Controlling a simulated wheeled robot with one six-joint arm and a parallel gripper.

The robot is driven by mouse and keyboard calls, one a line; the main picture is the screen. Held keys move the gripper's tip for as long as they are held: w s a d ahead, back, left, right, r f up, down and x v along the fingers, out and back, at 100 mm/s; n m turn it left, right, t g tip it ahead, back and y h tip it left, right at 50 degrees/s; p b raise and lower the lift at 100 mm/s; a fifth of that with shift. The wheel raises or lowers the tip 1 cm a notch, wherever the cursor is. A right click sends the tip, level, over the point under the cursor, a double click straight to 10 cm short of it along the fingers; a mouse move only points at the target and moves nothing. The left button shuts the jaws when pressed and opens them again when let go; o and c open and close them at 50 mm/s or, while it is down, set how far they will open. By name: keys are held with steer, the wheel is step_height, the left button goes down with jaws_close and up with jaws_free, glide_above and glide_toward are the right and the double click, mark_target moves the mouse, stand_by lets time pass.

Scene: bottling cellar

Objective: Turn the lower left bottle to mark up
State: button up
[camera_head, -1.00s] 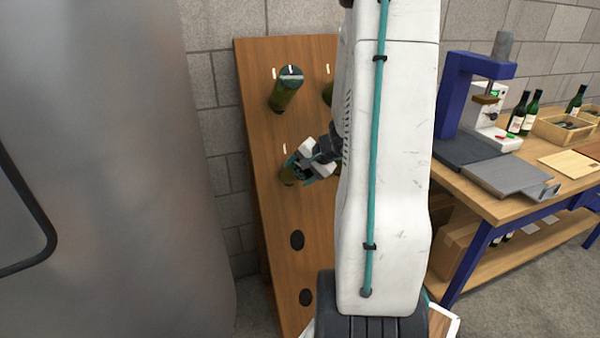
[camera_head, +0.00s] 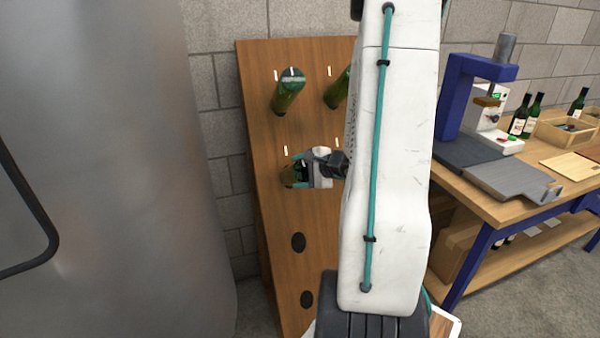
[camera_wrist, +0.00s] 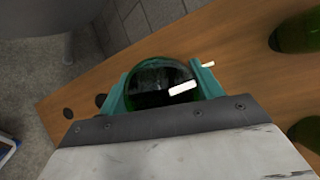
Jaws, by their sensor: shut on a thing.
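The lower left bottle (camera_head: 287,177) sits neck-in in the sloping wooden rack (camera_head: 262,120), its green end sticking out. My gripper (camera_head: 297,171) is shut on it, one teal finger on each side. In the wrist view the round bottle end (camera_wrist: 152,73) fills the space between the teal fingers of my gripper (camera_wrist: 162,88). A white mark (camera_wrist: 183,88) on this end points right, towards the side where the other bottles are. It lies nearly parallel to the white tick (camera_wrist: 208,64) on the board. In the head view my gripper hides this mark.
The upper left bottle (camera_head: 287,98) shows its white mark upwards. The upper right bottle (camera_head: 338,90) is partly behind my arm. Empty holes (camera_head: 298,242) lie below. A steel tank (camera_head: 110,180) stands left; a workbench (camera_head: 500,205) with a press stands right.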

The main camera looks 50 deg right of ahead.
steer(key=shift+r, duration=0.1)
stand_by(0.5)
steer(key=o, duration=1)
steer(key=v, duration=0.7)
steer(key=shift+s+r, duration=0.1)
steer(key=shift+s, duration=0.25)
steer(key=shift+m, duration=0.3)
